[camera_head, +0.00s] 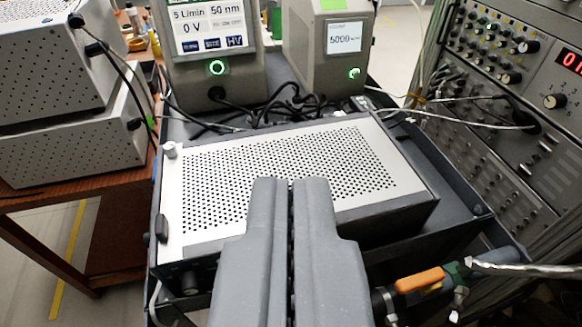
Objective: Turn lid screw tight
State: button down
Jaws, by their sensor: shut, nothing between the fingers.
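My gripper (290,182) is shut and empty, its two grey fingers side by side in the lower middle of the picture. It appears in front of a grey metal box with a perforated lid (215,180) and hides part of the lid's near side. A small pale knob (169,150) stands at the lid's far left corner. A dark knob or latch (162,228) is at its near left edge. I cannot tell which of these is the lid screw, or whether it is tight. Both are left of my gripper and apart from it.
Two instruments with displays (213,30) (345,40) stand behind the box, with black cables between. A rack with dials (500,90) is at the right. An orange-handled valve (420,280) is at lower right. White cabinets (60,80) sit on a wooden table at left.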

aim_at(170, 149)
jog(key=k, duration=0.3)
jog(key=z, duration=0.15)
jog(key=i, duration=1.3)
jog(key=u, duration=0.65)
